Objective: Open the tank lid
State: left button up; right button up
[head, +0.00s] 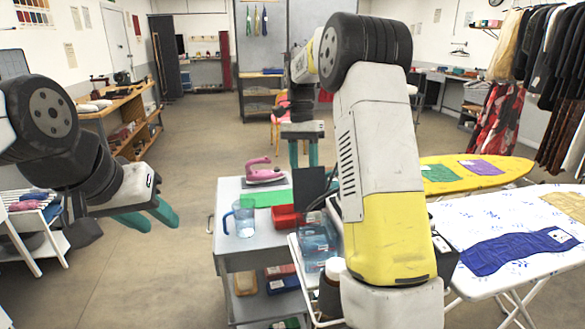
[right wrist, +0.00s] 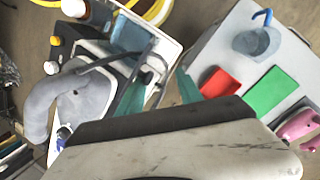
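A translucent blue tank (head: 318,240) stands in a white-framed unit beside the grey cart; the tank also shows in the right wrist view (right wrist: 131,36). A dark flat panel (head: 311,188) stands steeply tilted above it, seemingly the lid; its hinge and edge contact are hidden. My right gripper (head: 303,154) is above and behind the panel in the head view, its teal fingers apart. In the right wrist view the fingers (right wrist: 160,92) straddle a grey frame part with nothing clearly gripped. My left gripper (head: 152,219) is open and empty, over the floor at left.
Ironing boards (head: 490,283) stand at right.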

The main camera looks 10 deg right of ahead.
jog(key=shift+s+d+f, duration=0.15)
jog(key=shift+s+f, duration=0.05)
jog(key=shift+f, duration=0.5)
jog(key=shift+w+r, duration=0.2)
jog(key=shift+r, duration=0.25)
jog(key=v, duration=0.8)
jog(key=shift+r, duration=0.1)
